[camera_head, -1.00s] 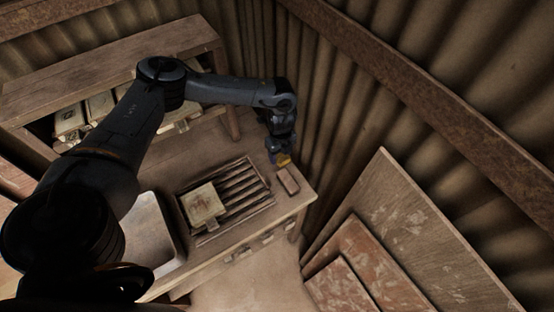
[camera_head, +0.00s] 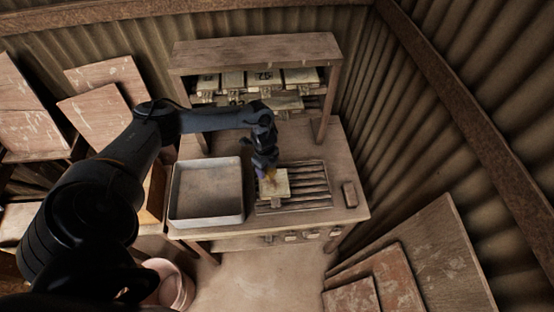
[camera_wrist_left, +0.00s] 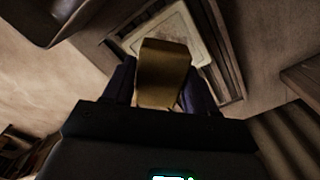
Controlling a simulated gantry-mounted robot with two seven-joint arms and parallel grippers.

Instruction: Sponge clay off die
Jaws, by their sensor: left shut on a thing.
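My left gripper (camera_head: 265,168) is shut on a yellow sponge (camera_head: 270,177). In the left wrist view the sponge (camera_wrist_left: 163,66) shows between the dark fingers, over the die. The die is a pale, square, framed plate (camera_head: 279,190) on the left part of a slatted rack (camera_head: 312,187) on the workbench. It also shows in the left wrist view (camera_wrist_left: 193,31), partly hidden by the sponge. I cannot tell whether the sponge touches the die. My right gripper is not in view.
A shallow grey tray (camera_head: 207,193) stands left of the rack. A brown block (camera_head: 350,195) lies to its right. A wooden shelf (camera_head: 258,55) with several pale dies stands behind. Boards lean at the right (camera_head: 425,262), and a bucket (camera_head: 176,285) stands low at the left.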

